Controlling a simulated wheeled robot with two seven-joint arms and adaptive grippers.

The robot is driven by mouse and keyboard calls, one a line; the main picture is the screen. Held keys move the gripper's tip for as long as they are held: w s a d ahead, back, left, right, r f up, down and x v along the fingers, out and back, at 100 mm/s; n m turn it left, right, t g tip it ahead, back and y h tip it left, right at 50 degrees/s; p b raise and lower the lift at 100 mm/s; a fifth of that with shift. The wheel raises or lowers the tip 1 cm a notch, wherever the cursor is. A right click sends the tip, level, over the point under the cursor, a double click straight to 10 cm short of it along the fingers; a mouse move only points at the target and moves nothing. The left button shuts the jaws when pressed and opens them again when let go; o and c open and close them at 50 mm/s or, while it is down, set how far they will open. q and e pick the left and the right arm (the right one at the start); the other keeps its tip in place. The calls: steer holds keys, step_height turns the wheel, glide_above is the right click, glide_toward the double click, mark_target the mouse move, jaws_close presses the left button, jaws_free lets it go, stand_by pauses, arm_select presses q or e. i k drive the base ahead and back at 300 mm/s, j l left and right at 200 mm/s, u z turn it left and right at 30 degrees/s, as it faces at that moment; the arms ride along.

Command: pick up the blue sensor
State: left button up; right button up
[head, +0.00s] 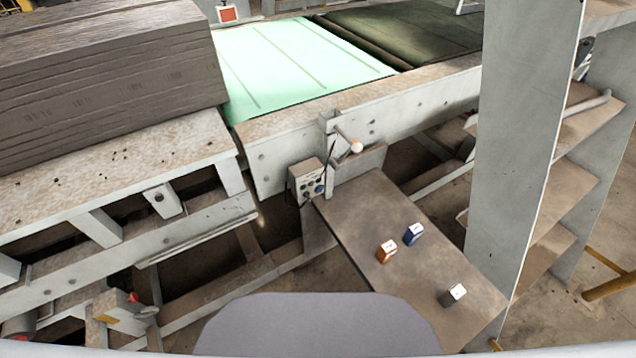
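The blue sensor (414,234) is a small blue block with a pale top face. It stands on a brown-grey board (365,215) that slopes away to the lower right of the machine. An orange-brown block (386,251) of similar size stands just to its left and slightly nearer, with a small gap between them. A dark grey block with a white top (453,295) stands further to the lower right on the same board. Neither of my grippers shows in the head view.
A control box (307,181) with knobs and a lever with a pale ball knob (356,146) stand at the board's far end. A tall grey post (520,130) rises to the right. Stacked brown slabs (105,75) lie upper left. The board's left half is clear.

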mark_target(411, 236)
steer(key=l+z, duration=0.1)
steer(key=z, duration=0.9)
steer(key=i+j, duration=0.05)
